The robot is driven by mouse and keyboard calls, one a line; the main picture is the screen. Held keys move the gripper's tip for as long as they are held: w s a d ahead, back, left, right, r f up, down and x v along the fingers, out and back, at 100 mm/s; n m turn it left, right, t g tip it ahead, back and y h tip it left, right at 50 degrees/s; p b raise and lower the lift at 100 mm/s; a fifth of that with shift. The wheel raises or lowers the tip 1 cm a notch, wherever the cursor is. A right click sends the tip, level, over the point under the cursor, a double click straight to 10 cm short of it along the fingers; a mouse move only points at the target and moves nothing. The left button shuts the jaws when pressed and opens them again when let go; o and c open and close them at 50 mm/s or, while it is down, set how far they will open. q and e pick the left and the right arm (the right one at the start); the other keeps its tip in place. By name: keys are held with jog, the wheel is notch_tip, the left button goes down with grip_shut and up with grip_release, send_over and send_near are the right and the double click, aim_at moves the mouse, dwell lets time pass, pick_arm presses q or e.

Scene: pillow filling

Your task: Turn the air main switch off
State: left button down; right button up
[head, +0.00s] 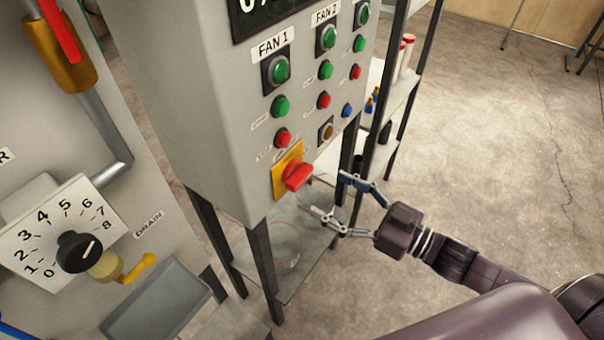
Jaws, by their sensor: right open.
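A red rotary switch knob (297,177) sits on a yellow plate (279,183) at the lower part of the grey control cabinet's front (240,110). No label for it is readable. My right gripper (322,191) is open and empty, just to the right of and slightly below the red knob. Its two fingers point left toward the knob, and a gap seems to remain between them. My left gripper is not in view.
Green and red push buttons (283,138) under FAN 1 and FAN 2 labels sit above the switch. At left are a pipe with a red handle (60,30), a numbered dial (80,252) and a yellow DRAIN lever (138,268). A shelf (398,100) stands behind; floor at right is clear.

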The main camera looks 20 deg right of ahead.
aim_at(305, 180)
jog(key=p+x, duration=0.1)
jog(key=x, duration=0.5)
jog(key=shift+w+r, duration=0.1)
jog(key=shift+w+a, duration=0.3)
jog(key=shift+w, duration=0.15)
jog(key=c, duration=1.1)
